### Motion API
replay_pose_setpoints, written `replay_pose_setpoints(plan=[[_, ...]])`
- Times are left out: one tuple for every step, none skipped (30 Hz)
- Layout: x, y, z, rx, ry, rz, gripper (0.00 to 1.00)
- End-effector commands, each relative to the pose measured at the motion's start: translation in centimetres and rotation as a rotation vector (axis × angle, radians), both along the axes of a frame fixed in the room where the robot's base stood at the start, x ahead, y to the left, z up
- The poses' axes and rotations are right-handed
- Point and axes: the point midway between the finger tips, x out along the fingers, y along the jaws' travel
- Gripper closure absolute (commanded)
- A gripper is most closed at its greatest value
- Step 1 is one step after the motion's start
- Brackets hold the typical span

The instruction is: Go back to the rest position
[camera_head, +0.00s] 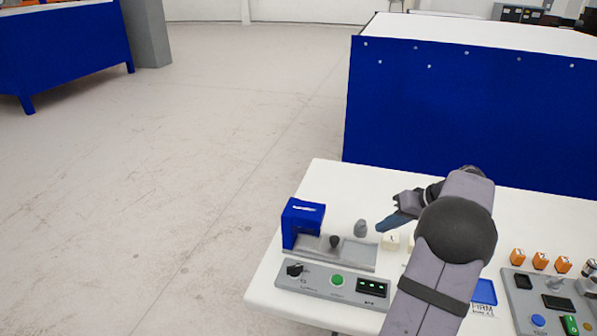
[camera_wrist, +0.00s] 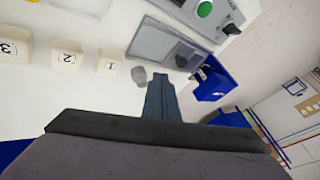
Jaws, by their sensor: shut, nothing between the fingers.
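My gripper (camera_head: 382,226) is above the white table (camera_head: 327,178), its fingers pointing left. In the wrist view the fingers (camera_wrist: 158,80) are together, with nothing between them. A small grey piece (camera_head: 361,229) stands on the table just left of the fingertips; it also shows beside them in the wrist view (camera_wrist: 138,75). A blue compression device (camera_head: 302,224) with a grey base plate stands further left. Cream foam blocks numbered 1 (camera_wrist: 109,63), 2 (camera_wrist: 68,57) and 3 (camera_wrist: 14,50) sit in a row in the wrist view. My arm hides part of the row in the head view.
A control panel (camera_head: 330,287) with a green button lies at the front left. Several orange blocks (camera_head: 517,258), a blue tray (camera_head: 483,292) and another panel (camera_head: 545,302) are on the right. A blue-sided bench (camera_head: 450,110) stands behind. Floor is open at left.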

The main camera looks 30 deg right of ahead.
Motion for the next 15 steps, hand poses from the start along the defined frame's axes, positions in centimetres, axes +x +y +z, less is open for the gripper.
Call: replay_pose_setpoints(plan=[[0.2, 0.4, 0.0, 0.001, 0.005, 0.003, 1.0], [0.3, 0.7, -0.1, 0.001, 0.01, 0.006, 1.0], [0.5, 1.3, -0.2, 0.004, 0.02, 0.012, 1.0], [0.7, 2.0, -0.3, 0.007, 0.03, 0.017, 1.0], [0.9, 2.8, -0.4, 0.01, 0.042, 0.023, 1.0], [1.2, 4.1, -0.6, 0.013, 0.064, 0.034, 1.0], [1.4, 5.3, -0.8, 0.016, 0.083, 0.042, 1.0], [1.6, 6.6, -1.0, 0.017, 0.105, 0.052, 1.0], [1.9, 8.6, -1.3, 0.02, 0.137, 0.066, 1.0], [1.9, 10.3, -1.6, 0.019, 0.165, 0.079, 1.0], [1.9, 12.1, -1.9, 0.016, 0.194, 0.093, 1.0], [1.8, 14.6, -2.4, 0.01, 0.235, 0.112, 1.0], [1.5, 16.5, -2.7, 0.002, 0.265, 0.127, 1.0], [1.2, 18.4, -3.0, -0.008, 0.294, 0.142, 1.0], [0.5, 20.8, -3.5, -0.026, 0.332, 0.163, 1.0]])
